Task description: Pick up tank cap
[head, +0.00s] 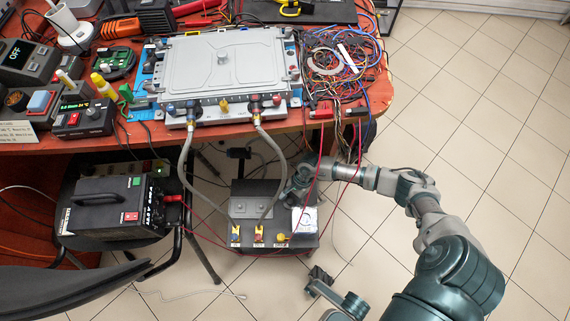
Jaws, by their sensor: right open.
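The dark grey tank unit (268,188) stands on the floor below the table, with two hoses rising from it to the grey plate. My right gripper (292,194) is over the back right part of the tank's top, its arm reaching in from the right. It is open, with its fingers pointing down and left. I cannot make out a separate tank cap; the gripper hides that part of the top. A white square part with a round shape (305,221) shows just in front of the gripper.
The grey plate (222,65) lies on the red-brown table with tangled wires (340,60) to its right. Red cables hang beside my right gripper. A black power supply (118,208) stands left of the tank.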

